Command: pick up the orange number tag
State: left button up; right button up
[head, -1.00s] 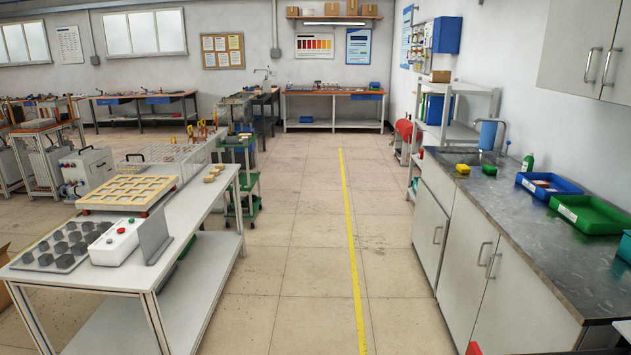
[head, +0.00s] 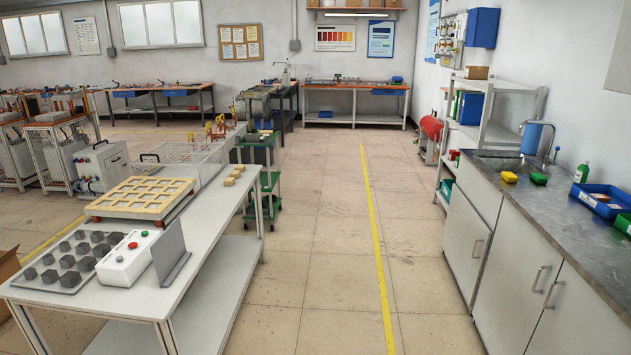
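I cannot make out an orange number tag in the head view. Small orange and yellow upright items (head: 216,127) stand near the wire basket at the far end of the left side, too small to identify. Neither of my grippers is in view.
A white table (head: 215,215) at left holds a wooden grid tray (head: 140,197), a dark-pieced tray (head: 62,262) and a control box (head: 128,257). A steel-topped counter (head: 560,212) stands at right. The floor aisle with a yellow line (head: 376,235) is clear.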

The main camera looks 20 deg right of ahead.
aim_at(599, 197)
jog(key=i+l+z, duration=0.1)
jog(key=i+z, duration=0.25)
jog(key=i, duration=0.2)
jog(key=i+j+z, duration=0.1)
jog(key=i+z, duration=0.25)
jog(key=i, duration=1.65)
jog(key=i+u, duration=0.1)
jog(key=i, duration=0.6)
jog(key=i+u, duration=0.1)
jog(key=i, duration=0.55)
jog(key=i+l+u, duration=0.1)
jog(key=i, duration=0.6)
jog(key=l+z, duration=0.1)
jog(key=z, duration=3.8)
